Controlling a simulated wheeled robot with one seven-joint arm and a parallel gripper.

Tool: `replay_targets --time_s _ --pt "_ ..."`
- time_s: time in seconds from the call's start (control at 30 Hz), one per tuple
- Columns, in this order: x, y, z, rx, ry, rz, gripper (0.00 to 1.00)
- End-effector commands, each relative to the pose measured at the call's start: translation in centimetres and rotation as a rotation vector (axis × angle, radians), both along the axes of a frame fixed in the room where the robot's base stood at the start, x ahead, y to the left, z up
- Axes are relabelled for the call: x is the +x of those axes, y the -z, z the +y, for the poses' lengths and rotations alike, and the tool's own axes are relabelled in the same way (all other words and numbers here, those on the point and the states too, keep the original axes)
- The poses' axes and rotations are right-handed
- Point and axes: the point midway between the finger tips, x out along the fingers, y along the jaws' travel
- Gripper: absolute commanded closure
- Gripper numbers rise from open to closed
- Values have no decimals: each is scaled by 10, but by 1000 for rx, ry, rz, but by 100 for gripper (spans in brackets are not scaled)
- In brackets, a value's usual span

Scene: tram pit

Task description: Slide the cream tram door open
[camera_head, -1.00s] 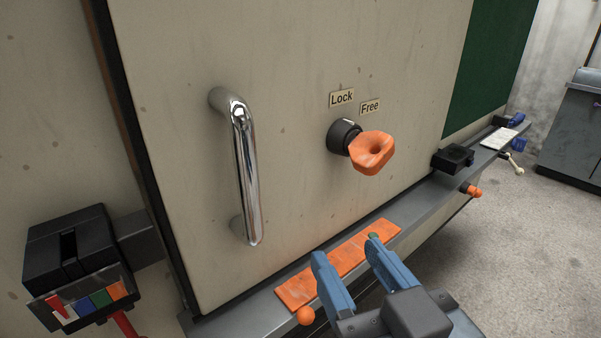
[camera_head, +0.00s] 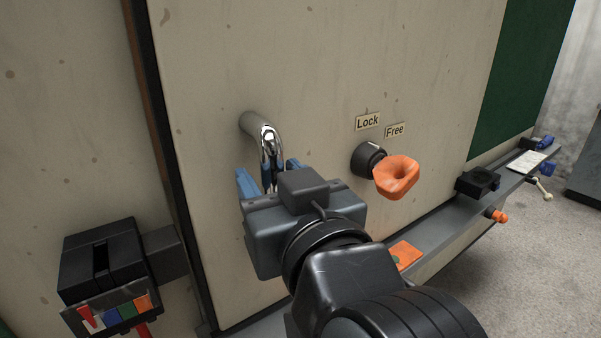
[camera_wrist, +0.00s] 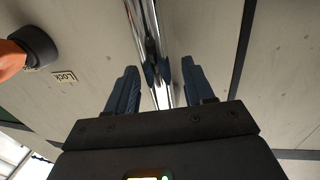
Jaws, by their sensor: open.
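The cream tram door (camera_head: 320,60) fills the middle of the head view, with a dark vertical seam along its left edge. Its chrome bar handle (camera_head: 264,134) stands upright; my gripper hides its lower part. My gripper (camera_head: 269,176) is open at the handle, its blue fingers to either side of the bar. In the wrist view the bar (camera_wrist: 142,25) runs between the two open fingers (camera_wrist: 158,72), with a gap visible at each side. An orange knob (camera_head: 396,178) on a black collar sits right of the handle, below the Lock (camera_head: 368,121) and Free (camera_head: 395,130) labels.
A black box with coloured tabs (camera_head: 104,262) juts out left of the door seam. A grey ledge (camera_head: 440,229) runs below the door, carrying an orange mat (camera_head: 404,255), a black block (camera_head: 478,182) and small items. A green panel (camera_head: 520,75) is at the right.

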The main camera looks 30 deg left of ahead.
Motion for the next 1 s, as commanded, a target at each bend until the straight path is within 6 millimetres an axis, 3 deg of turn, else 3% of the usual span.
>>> replay_targets --time_s 0.33,0.87,1.0 --pt "3 0 3 0 1 0 48" --pt "2 0 3 1 1 1 99" --pt "2 0 3 1 1 1 100"
